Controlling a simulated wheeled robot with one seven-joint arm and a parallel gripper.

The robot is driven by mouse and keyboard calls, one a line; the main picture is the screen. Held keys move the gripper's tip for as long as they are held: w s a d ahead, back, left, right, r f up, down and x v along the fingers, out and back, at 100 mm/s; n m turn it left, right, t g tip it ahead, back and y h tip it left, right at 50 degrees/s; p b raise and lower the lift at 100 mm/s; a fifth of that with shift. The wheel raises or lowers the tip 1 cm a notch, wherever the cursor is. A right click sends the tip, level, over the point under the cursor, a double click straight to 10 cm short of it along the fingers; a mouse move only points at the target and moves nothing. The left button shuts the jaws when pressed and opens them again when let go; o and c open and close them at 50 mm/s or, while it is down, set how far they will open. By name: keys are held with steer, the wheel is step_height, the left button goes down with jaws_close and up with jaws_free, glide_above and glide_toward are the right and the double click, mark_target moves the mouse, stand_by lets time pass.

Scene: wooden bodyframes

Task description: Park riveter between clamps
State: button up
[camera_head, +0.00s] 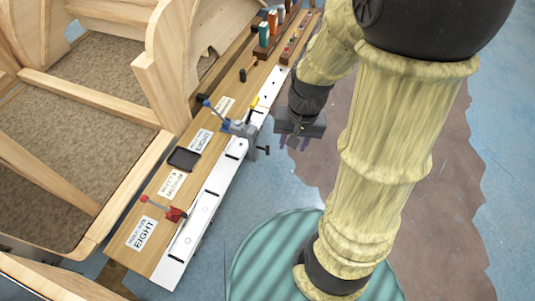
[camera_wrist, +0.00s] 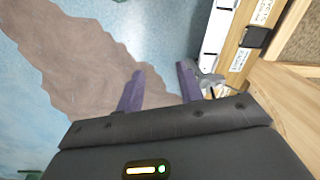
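A long wooden bench with a white front edge (camera_head: 200,215) runs beside the wooden frames. A red-handled clamp (camera_head: 175,213) sits near its close end. A blue-handled tool (camera_head: 222,120) and a grey clamp-like body with a yellow handle (camera_head: 245,132) stand farther along, overlapping; I cannot tell which part is the riveter. A black pad (camera_head: 183,159) lies between these and the red clamp. My gripper (camera_head: 293,143) hangs off the bench's right side, near the grey body. In the wrist view my gripper's purple fingers (camera_wrist: 160,90) are apart with nothing between; grey metal (camera_wrist: 208,80) shows beside the right finger.
Printed labels (camera_head: 171,184) lie along the bench. Orange, teal and white upright items (camera_head: 268,30) stand at its far end. Wooden frames (camera_head: 95,95) with brown panels border its left side. Open floor (camera_head: 440,200) with a brown patch lies to the right.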

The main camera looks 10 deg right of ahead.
step_height(320, 180, down, 13)
steer(key=w+d+m+g+y+b, duration=0.1)
steer(key=w+m+g+y+b, duration=0.1)
steer(key=m+y+b, duration=0.35)
steer(key=m+t+y+b, duration=0.95)
steer(key=m+b, duration=0.45)
steer(key=b, duration=1)
glide_toward(267, 147)
steer(key=w+v, duration=0.1)
steer(key=v, duration=0.7)
steer(key=shift+s+f, duration=0.2)
steer(key=shift+f, duration=0.2)
steer(key=x, duration=0.6)
steer(key=b+x, duration=0.1)
steer(key=x, duration=0.4)
steer(key=b+x, duration=0.1)
steer(key=x, duration=0.5)
steer(key=shift+s+a+r, duration=0.1)
steer(key=shift+s+a, duration=0.05)
steer(key=shift+a, duration=0.25)
